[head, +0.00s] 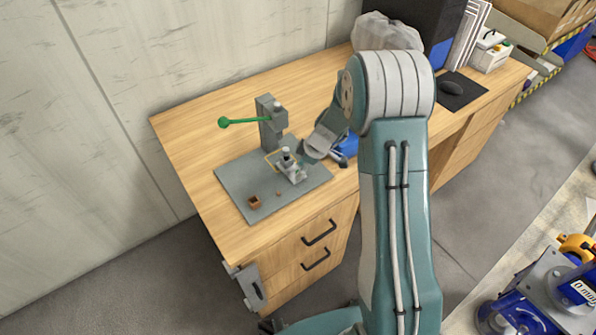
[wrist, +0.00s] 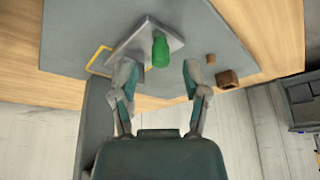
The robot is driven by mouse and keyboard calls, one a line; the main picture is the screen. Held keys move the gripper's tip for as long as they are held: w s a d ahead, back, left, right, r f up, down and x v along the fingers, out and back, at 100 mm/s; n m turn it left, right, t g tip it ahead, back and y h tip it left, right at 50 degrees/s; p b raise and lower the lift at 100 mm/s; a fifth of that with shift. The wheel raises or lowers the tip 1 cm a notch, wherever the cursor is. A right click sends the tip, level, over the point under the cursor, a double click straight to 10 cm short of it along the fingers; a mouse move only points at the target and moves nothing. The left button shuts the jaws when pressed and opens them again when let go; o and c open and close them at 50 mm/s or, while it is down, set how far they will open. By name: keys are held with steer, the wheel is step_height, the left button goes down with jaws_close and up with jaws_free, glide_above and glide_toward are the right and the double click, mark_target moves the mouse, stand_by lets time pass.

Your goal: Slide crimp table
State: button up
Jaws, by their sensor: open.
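The crimp table appears to be the small light grey plate (wrist: 140,38) in the wrist view. A green upright cylinder, like a knob (wrist: 161,50), stands at its edge. My gripper (wrist: 158,76) is open, with one finger on each side of the knob's line and the tips apart from it. In the head view, my gripper (head: 316,147) is just right of a small light grey fixture (head: 291,169) on the grey base plate (head: 238,193), probably the same table. My gripper partly hides that area. A yellow frame (wrist: 98,60) lies beside the plate.
A grey press post (head: 272,124) with a green-ended lever (head: 224,122) stands behind the fixture. A brown block (head: 254,202) sits near the front of the base plate. A blue object (head: 347,145) is close to my gripper. The wooden desk (head: 195,140) is bare at left.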

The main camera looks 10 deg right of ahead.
mark_target(288, 166)
steer(key=shift+x, duration=1.25)
jaws_close()
steer(key=shift+w+a, duration=0.35)
steer(key=shift+w, duration=0.55)
steer(key=shift+w+a, duration=0.35)
steer(key=shift+w, duration=0.55)
steer(key=shift+c, duration=1.2)
jaws_free()
steer(key=shift+o, duration=1.2)
steer(key=shift+w+a, duration=0.1)
steer(key=shift+w, duration=0.05)
